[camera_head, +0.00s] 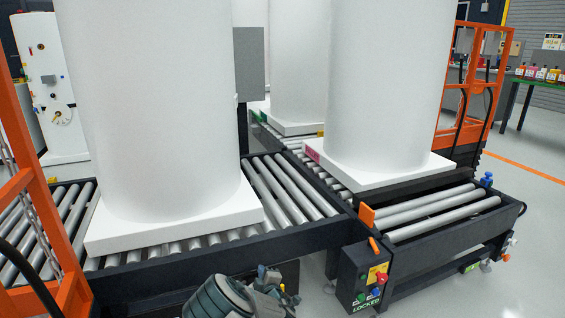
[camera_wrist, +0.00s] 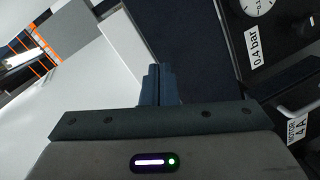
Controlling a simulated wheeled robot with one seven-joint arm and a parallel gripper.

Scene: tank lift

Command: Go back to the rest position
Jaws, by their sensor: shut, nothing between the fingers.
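My gripper shows in the wrist view (camera_wrist: 159,85), its two dark fingers together and empty. In the head view part of my arm (camera_head: 240,297) shows at the bottom middle, in front of the conveyor's dark frame; the fingertips cannot be made out there. In the wrist view a dark panel with a "0.4 bar" label (camera_wrist: 255,48) and a gauge (camera_wrist: 258,6) lies at the upper right, apart from the fingers. A pale surface (camera_wrist: 75,85) fills the left.
Large white tanks (camera_head: 150,110) (camera_head: 385,80) stand on roller conveyors (camera_head: 290,190). A control box reading "LOCKED" (camera_head: 362,280) stands right of my arm. Orange frames (camera_head: 30,180) (camera_head: 480,75) stand left and back right. Open floor (camera_head: 525,230) lies at the right.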

